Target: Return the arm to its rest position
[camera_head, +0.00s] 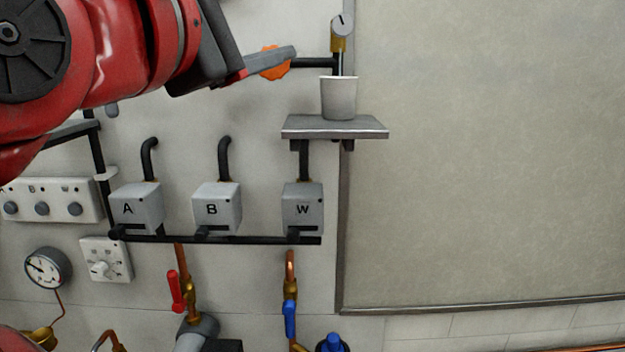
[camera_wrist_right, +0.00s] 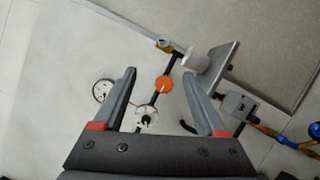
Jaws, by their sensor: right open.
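My right gripper (camera_wrist_right: 165,84) shows in its wrist view with its two grey fingers wide apart and nothing between them. Beyond the fingers, an orange knob (camera_wrist_right: 165,85) sits on a black pipe on the wall, apart from the jaws. In the head view a red arm reaches in from the upper left, and its gripper (camera_head: 285,54) appears to be this same one. Its grey finger overlaps the orange knob (camera_head: 276,68) in the picture. The far finger is hidden there. My left gripper is not in view.
A white cup (camera_head: 339,98) stands on a grey shelf (camera_head: 335,128) below a tap. Boxes A, B and W (camera_head: 303,209) sit below on a black rail. A gauge (camera_head: 47,267) and a red valve lever (camera_head: 175,291) are lower. The large right panel (camera_head: 490,150) is clear.

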